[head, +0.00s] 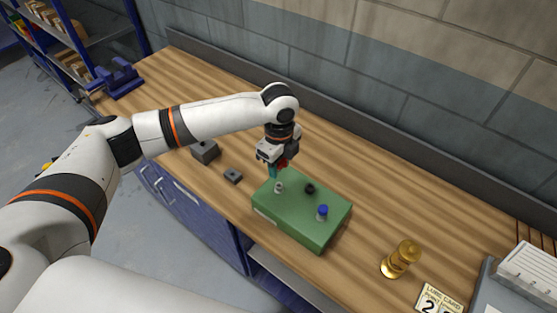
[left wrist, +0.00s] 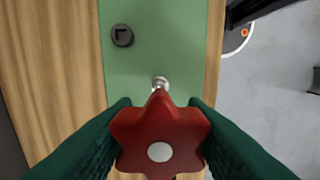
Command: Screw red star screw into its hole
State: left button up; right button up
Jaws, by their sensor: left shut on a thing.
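The red star screw (left wrist: 160,135) has a star-shaped head with a pale round centre. My left gripper (left wrist: 160,145) is shut on that head, with a dark green finger on each side. In the head view the left gripper (head: 274,170) is over the far-left part of the green block (head: 298,228), with a bit of red (head: 283,163) beside the fingers. A silvery round fitting (left wrist: 160,83) on the block lies just beyond the screw in the wrist view. The head hides most of the shank, so I cannot tell whether its tip touches the fitting. My right gripper is not in view.
The block also bears a blue-topped piece (head: 322,212) and a black one (head: 310,188). Two dark grey blocks (head: 205,151) (head: 233,176) lie to its left. A brass object (head: 401,258) and a lube card (head: 438,300) are at right. A wall stands behind the table.

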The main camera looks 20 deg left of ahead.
pick_arm(q)
jog(key=shift+f+b, duration=0.35)
jog(key=shift+f, duration=0.25)
jog(key=shift+a+f+b, duration=0.1)
jog(key=shift+f+b, duration=0.2)
jog(key=shift+f, duration=0.6)
jog(key=shift+f+b, duration=0.3)
jog(key=shift+f, duration=0.7)
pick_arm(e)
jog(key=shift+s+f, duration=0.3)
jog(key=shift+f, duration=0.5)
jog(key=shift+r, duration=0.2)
pick_arm(q)
jog(key=shift+p, duration=0.3)
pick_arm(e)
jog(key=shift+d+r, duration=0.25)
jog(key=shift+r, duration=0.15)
